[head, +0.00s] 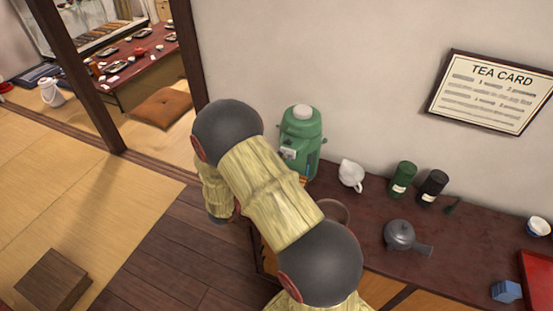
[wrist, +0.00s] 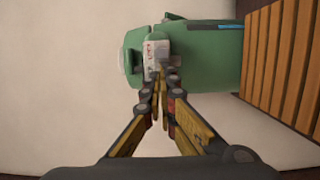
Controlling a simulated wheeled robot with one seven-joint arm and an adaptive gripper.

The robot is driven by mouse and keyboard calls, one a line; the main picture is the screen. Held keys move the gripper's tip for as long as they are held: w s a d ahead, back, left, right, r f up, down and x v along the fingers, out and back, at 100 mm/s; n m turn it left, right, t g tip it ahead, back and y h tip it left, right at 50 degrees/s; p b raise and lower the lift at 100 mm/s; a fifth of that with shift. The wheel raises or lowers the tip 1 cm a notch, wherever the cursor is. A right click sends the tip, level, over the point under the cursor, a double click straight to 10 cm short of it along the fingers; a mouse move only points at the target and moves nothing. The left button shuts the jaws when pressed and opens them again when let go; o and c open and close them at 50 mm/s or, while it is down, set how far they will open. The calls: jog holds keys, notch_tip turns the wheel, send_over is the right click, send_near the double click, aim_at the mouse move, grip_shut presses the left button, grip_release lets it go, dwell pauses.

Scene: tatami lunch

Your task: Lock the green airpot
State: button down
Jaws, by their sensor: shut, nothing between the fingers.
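The green airpot (head: 299,135) stands upright on the dark counter against the wall, with a pale knob on top. In the wrist view the airpot (wrist: 200,65) appears on its side, its top to the left. A pale panel with small red marks (wrist: 156,48) is on its upper front. My gripper (wrist: 162,78) is shut and empty, its fingertips in front of the airpot just by this panel. I cannot tell whether they touch it. The fingertips cover part of the panel, and the lock's state cannot be made out. In the head view my arm hides most of the gripper.
On the counter (head: 365,240), right of the airpot, are a white pitcher (head: 351,175), a green canister (head: 402,179), a black canister (head: 432,188) and a grey teapot (head: 400,236). A brown bowl (head: 334,212) is partly behind my arm. Orange-brown wooden slats (wrist: 285,65) border the airpot's base.

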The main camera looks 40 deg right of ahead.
jog(key=w+a, duration=0.2)
jog(key=a, duration=0.9)
jog(key=shift+a, duration=0.2)
jog(key=shift+f+n, duration=0.1)
jog(key=shift+n, duration=0.2)
